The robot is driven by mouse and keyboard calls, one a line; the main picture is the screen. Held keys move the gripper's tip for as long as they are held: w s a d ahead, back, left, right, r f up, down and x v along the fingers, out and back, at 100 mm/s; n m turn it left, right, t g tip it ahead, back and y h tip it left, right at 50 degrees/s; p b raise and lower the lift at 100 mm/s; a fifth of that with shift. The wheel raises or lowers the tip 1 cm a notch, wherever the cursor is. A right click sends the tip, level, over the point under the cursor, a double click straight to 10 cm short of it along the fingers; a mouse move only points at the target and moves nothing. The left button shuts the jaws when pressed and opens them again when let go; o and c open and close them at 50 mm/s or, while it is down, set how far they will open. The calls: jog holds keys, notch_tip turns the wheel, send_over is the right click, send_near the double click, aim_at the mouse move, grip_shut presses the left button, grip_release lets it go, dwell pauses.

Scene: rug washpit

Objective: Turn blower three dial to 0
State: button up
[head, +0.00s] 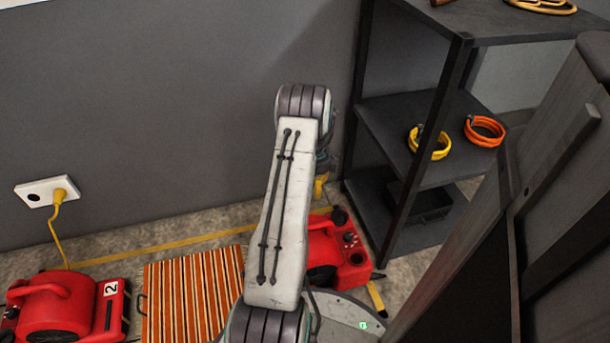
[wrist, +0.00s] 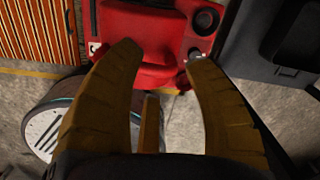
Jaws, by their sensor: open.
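A red blower (head: 335,254) stands on the floor at the right, partly hidden behind my arm. No number shows on it, so I cannot confirm it is blower three. A black round part (head: 340,215) and small dark knobs (head: 350,239) are on its right side; their settings are too small to read. In the wrist view the red blower (wrist: 145,32) lies beyond my fingertips, with a round black part (wrist: 206,20) at its upper right. My gripper (wrist: 163,53) is open and empty, its fingers apart over the blower's near edge. In the head view it is mostly hidden.
Another red blower (head: 65,310), labelled 2, stands at the left. An orange striped rug (head: 185,296) lies between the blowers. A black shelf (head: 405,150) with yellow (head: 430,154) and orange (head: 484,142) coils stands right. A wall outlet (head: 45,191) holds a yellow plug.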

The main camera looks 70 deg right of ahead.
jog(key=shift+n, duration=0.9)
jog(key=shift+w+a+r+p, duration=0.3)
jog(key=shift+w+r, duration=0.35)
jog(key=shift+r, duration=0.3)
jog(key=shift+w+a+r+p, duration=0.2)
jog(key=shift+w+a+r, duration=0.3)
jog(key=shift+r, duration=0.4)
jog(key=shift+w+d, duration=0.1)
jog(key=w+a+r+n+p, duration=0.5)
jog(key=a+r+n, duration=0.15)
jog(key=r, duration=0.45)
jog(key=w+a+r+n+t+p, duration=0.1)
jog(key=w+a+r+n+p, duration=0.6)
jog(key=r, duration=0.5)
jog(key=w+a+r+n+p, duration=0.3)
jog(key=w+a+r, duration=0.1)
jog(key=a+r, duration=0.6)
jog(key=s+a+r+n+t+p, duration=0.1)
jog(key=s+a+r+n+p, duration=0.2)
jog(key=a+r+n+p, duration=0.95)
jog(key=s+a+r+n+t+p, duration=0.1)
jog(key=s+a+r+n+p, duration=0.2)
jog(key=s+a+r+n, duration=0.6)
jog(key=a+r+n, duration=0.1)
jog(key=a+r, duration=0.1)
jog(key=a, duration=0.2)
jog(key=shift+s+r+n+y+p, duration=0.2)
jog(key=shift+r+n+y+p, duration=0.1)
jog(key=shift+r+n, duration=0.1)
